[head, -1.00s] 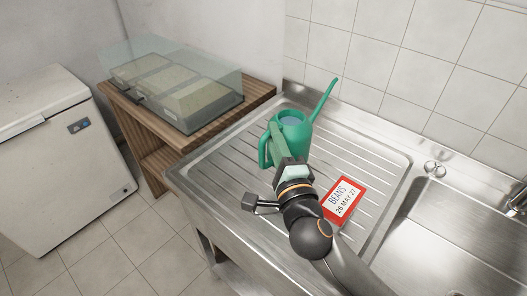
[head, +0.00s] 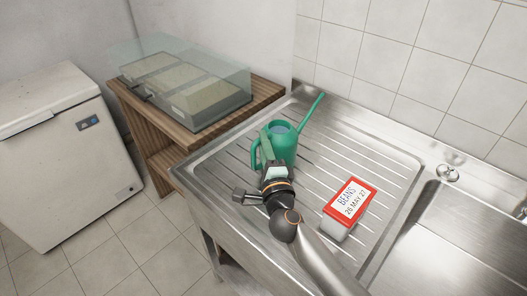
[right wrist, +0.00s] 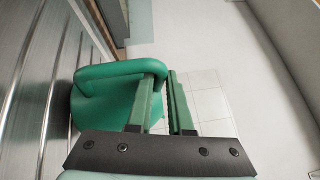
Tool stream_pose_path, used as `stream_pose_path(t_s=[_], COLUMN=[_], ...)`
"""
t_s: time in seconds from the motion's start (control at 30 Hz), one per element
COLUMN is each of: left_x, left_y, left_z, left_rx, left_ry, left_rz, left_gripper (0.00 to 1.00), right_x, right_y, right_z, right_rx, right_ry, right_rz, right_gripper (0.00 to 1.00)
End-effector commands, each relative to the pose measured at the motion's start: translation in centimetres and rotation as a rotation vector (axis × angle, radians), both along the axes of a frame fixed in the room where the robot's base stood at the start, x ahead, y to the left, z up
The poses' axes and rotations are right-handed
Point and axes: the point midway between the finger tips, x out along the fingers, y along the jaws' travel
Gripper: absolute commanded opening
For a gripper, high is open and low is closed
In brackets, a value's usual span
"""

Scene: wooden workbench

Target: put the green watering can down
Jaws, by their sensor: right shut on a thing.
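The green watering can (head: 284,147) is upright over the ribbed metal drainboard (head: 318,150), with its spout pointing to the back right. Whether its base touches the board cannot be told, because my gripper and arm hide part of it. My right gripper (head: 268,155) is shut on the can's handle, on the near left side. In the right wrist view, the fingers (right wrist: 160,105) are at the handle of the green can (right wrist: 105,98). My left gripper is not in view.
A red and white box labelled BEANS (head: 349,202) lies on the drainboard, right of my arm. The sink basin (head: 455,235) is further right. A wooden shelf (head: 262,98) with a glass-covered tray case (head: 190,90) stands at the left, beside a white freezer (head: 65,165).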

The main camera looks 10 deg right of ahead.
Motion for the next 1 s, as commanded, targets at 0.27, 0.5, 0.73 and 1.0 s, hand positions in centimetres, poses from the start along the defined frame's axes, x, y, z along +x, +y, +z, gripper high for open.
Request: stream_pose_path(t_s=[0.27, 0.5, 0.73, 1.0], left_x=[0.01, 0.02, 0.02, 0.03], left_y=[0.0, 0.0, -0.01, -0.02], left_z=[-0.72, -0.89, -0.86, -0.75], left_rx=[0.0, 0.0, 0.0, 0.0], left_ry=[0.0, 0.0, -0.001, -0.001], left_rz=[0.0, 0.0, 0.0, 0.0], left_gripper=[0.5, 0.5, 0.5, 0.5], right_x=[0.04, -0.03, -0.03, -0.03], right_y=[0.03, 0.0, 0.01, 0.01], right_z=[-0.67, -1.48, -1.45, -1.28], right_rx=[-0.004, 0.0, 0.0, 0.0], right_ry=[-0.011, 0.0, 0.0, 0.0], right_rz=[0.002, 0.001, 0.001, 0.001], right_gripper=[0.0, 0.22, 0.48, 0.48])
